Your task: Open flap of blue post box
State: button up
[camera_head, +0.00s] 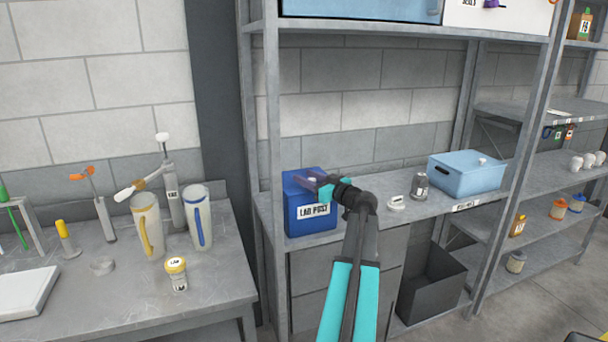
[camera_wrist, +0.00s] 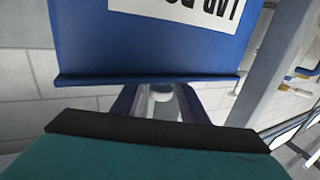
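The blue post box (camera_head: 310,218), with a white "LAB POST" label, stands upright on the left end of the grey shelf. A small pale knob (camera_head: 312,181) shows at its top. My gripper (camera_head: 316,184) is at the top of the box, its fingers on either side of the knob. In the wrist view the blue box (camera_wrist: 150,45) appears upside down. The pale knob (camera_wrist: 161,92) is between the spread fingers of my gripper (camera_wrist: 160,100), with gaps visible. The flap appears closed; its edges are partly hidden by my gripper.
A grey shelf post (camera_head: 272,130) stands close beside the box. A light blue bin (camera_head: 465,177), a grey bottle (camera_head: 419,186) and a small white item (camera_head: 396,204) sit to the right. The upper shelf (camera_head: 390,30) is overhead. A workbench (camera_head: 215,285) stands at left.

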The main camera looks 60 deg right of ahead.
jog(key=shift+x, duration=0.75)
grip_shut()
jog(key=shift+s+d+r, duration=0.1)
jog(key=shift+r, duration=0.1)
